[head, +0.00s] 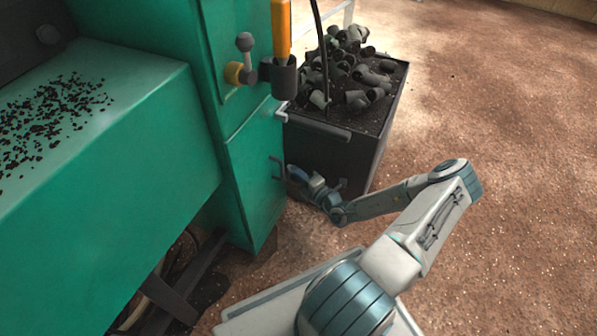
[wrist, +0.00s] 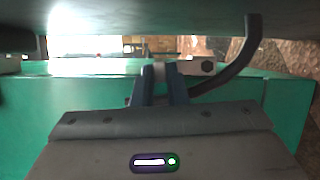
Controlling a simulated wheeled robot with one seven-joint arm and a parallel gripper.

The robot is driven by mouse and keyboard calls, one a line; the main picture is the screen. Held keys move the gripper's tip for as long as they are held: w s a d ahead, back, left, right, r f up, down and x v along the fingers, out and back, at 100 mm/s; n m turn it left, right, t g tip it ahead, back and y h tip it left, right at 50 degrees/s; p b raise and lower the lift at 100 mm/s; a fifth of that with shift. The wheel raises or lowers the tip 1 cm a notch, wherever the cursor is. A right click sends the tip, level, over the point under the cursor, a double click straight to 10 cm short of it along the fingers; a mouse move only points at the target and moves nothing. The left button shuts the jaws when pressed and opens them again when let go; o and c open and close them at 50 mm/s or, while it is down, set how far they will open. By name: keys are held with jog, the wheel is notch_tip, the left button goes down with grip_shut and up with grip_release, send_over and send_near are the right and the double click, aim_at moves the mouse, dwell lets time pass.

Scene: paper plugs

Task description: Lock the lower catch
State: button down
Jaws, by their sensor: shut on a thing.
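My gripper (head: 291,171) is low beside the corner of the green machine cabinet (head: 245,165), next to a dark bracket-shaped handle (head: 277,168). In the wrist view, my gripper's two dark fingers (wrist: 161,82) are close together on a small light grey piece (wrist: 160,70), which I take to be the lower catch. A pale metal strip with a dark bolt head (wrist: 207,67) runs right from the fingers. A dark curved bar (wrist: 252,42) rises to their right. My fingers hide much of the catch, so its position is unclear.
A dark bin (head: 335,150) full of grey pipe pieces stands close behind my gripper. Above are a pale upper catch (head: 281,112), an orange-handled tool in a holder (head: 284,78) and a grey ball knob (head: 244,41). Brown floor (head: 500,130) is clear on the right.

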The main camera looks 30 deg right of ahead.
jog(key=n, duration=0.2)
jog(key=s+a+f+n+t+p, duration=0.1)
jog(key=n, duration=0.1)
jog(key=shift+a+t+y+p, duration=0.2)
jog(key=shift+t+y+p, duration=0.1)
jog(key=shift+y, duration=0.1)
jog(key=shift+s+a+f+n+g+y+b, duration=0.25)
jog(key=shift+f+n+y+b, duration=0.6)
jog(key=shift+n, duration=2.1)
jog(key=shift+s+a+f+n+g+y+b, duration=0.3)
jog(key=shift+f+n+y, duration=0.65)
jog(key=shift+n+y, duration=1.4)
jog(key=shift+s+a+f+n+g+y+b, duration=0.25)
jog(key=shift+f+n+y+b, duration=0.45)
jog(key=shift+n, duration=2.8)
jog(key=shift+f, duration=0.2)
jog(key=c, duration=1.4)
grip_release()
jog(key=shift+c, duration=0.2)
